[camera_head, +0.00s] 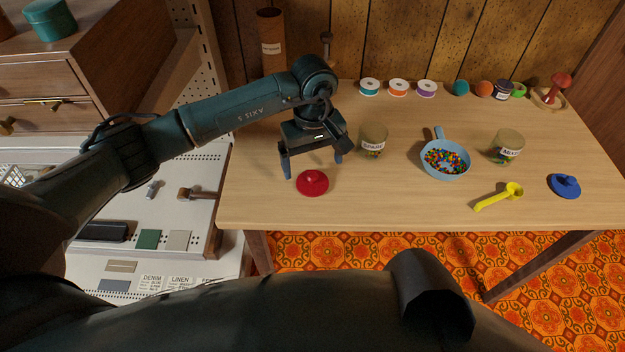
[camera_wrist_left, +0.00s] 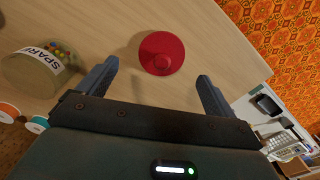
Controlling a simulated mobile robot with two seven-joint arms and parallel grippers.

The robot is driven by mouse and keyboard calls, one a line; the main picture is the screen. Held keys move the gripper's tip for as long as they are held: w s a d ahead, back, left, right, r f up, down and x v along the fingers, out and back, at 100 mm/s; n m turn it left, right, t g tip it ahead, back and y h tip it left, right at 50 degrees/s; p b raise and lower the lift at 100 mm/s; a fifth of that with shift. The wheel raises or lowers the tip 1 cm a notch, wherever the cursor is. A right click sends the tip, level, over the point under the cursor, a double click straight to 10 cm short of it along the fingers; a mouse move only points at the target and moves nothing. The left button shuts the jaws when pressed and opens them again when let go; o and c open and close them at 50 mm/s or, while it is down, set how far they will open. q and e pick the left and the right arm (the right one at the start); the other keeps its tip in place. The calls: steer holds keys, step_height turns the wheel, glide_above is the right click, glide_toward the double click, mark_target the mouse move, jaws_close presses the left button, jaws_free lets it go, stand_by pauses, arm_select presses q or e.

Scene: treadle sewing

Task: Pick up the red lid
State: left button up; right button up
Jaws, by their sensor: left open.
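The red lid (camera_head: 312,183) is a round disc with a small knob. It lies on the wooden table near the front left edge. My left gripper (camera_head: 313,167) is open and empty above the table, just behind the lid. In the left wrist view the red lid (camera_wrist_left: 162,53) shows ahead of and between the two spread fingers (camera_wrist_left: 158,88), apart from both. My right gripper is not in view.
A jar labelled SPARE (camera_head: 372,141) stands just right of my left gripper. A blue pan of colourful beads (camera_head: 446,174), a second jar (camera_head: 506,146), a yellow scoop (camera_head: 498,196) and a blue lid (camera_head: 565,186) lie further right. Thread spools (camera_head: 398,88) line the back.

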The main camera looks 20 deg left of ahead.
mark_target(312, 175)
arm_select(q)
step_height(312, 175, down, 4)
steer(key=shift+s+f, duration=0.15)
steer(key=shift+f, duration=0.1)
steer(key=c, duration=1.1)
